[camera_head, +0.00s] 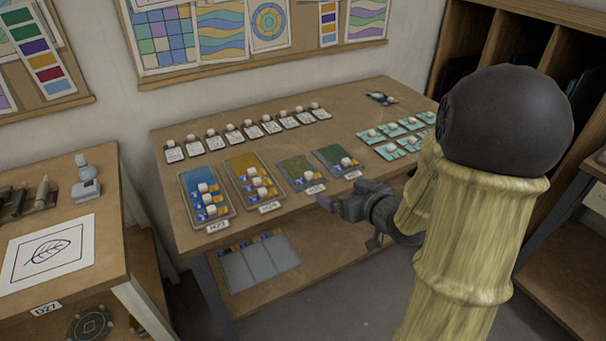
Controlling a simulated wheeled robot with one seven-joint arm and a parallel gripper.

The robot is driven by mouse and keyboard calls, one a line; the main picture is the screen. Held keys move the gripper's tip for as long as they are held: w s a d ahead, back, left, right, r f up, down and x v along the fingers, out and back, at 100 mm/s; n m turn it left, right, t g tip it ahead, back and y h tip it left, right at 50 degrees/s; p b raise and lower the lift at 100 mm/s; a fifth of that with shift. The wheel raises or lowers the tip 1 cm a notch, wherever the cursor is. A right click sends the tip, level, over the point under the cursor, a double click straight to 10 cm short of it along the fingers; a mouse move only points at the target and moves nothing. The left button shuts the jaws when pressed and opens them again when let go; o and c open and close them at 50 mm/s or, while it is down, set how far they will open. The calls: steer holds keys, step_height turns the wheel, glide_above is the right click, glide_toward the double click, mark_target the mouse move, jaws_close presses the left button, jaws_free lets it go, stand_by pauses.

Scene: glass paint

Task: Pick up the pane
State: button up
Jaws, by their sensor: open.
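Several small panes with white knobs are on the wooden table; I cannot tell which one the task means. My gripper (331,204) is open and empty at the table's front edge, in front of the darker green tray.
A row of knobbed white cards (232,134) lines the back of the table. A lower shelf (310,262) holds a grey sectioned tray (258,267). A side bench (108,262) with a leaf drawing stands at left. Wooden shelving (455,40) stands at right.

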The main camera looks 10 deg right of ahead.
glide_toward(311, 176)
steer(key=x, duration=0.5)
steer(key=shift+w+r, duration=0.1)
steer(key=shift+w, duration=0.1)
steer(key=shift+p+x, duration=0.3)
steer(key=shift+x, duration=2.35)
steer(key=shift+s, duration=0.15)
steer(key=c, duration=1.1)
